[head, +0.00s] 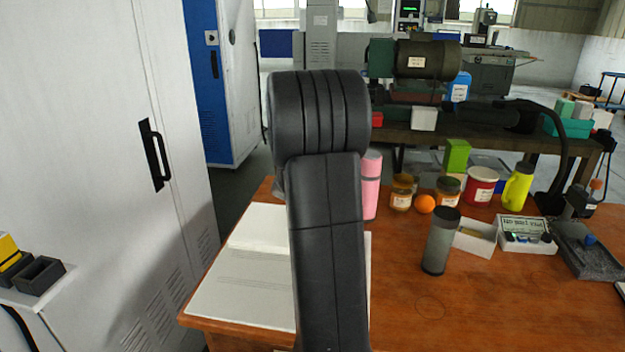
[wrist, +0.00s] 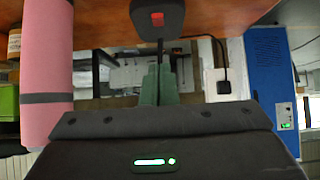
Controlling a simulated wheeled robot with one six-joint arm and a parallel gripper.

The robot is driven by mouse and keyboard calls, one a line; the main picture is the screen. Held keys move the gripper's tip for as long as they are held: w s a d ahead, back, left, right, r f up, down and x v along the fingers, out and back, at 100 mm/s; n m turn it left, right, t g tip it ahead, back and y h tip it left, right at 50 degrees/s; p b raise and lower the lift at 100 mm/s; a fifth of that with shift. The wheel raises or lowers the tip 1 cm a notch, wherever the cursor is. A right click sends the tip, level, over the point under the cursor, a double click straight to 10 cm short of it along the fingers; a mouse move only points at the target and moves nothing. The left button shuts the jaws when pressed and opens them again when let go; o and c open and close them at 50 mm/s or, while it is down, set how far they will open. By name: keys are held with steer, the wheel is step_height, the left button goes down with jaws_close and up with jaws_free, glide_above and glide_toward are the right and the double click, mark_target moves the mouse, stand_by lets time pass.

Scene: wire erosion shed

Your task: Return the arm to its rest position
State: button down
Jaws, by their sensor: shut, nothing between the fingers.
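My arm (head: 328,230) stands up in the middle of the head view, bent at a thick ribbed joint (head: 318,115). My gripper is hidden behind it there. In the wrist view my gripper (wrist: 158,85) shows two green fingers close together, shut and empty. A pink cylinder with a dark band (wrist: 46,100) stands out to the left of the fingers, apart from them. It also shows in the head view as a pink bottle (head: 371,185), just right of my arm and partly hidden by it.
The wooden table (head: 400,310) holds an open book (head: 240,290), a grey tumbler (head: 440,242), an orange ball (head: 425,204), jars, a red tub (head: 481,187) and a yellow bottle (head: 517,185). A white cabinet (head: 100,130) flanks the left.

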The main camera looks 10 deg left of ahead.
steer(key=shift+w, duration=0.1)
steer(key=x, duration=0.9)
steer(key=shift+f, duration=0.1)
steer(key=shift+w+r+t+b, duration=0.1)
steer(key=shift+r+t+b, duration=0.35)
steer(key=shift+b, duration=0.75)
steer(key=shift+r+v, duration=0.25)
steer(key=shift+v, duration=1.65)
steer(key=shift+w+f, duration=0.1)
steer(key=shift+w, duration=0.2)
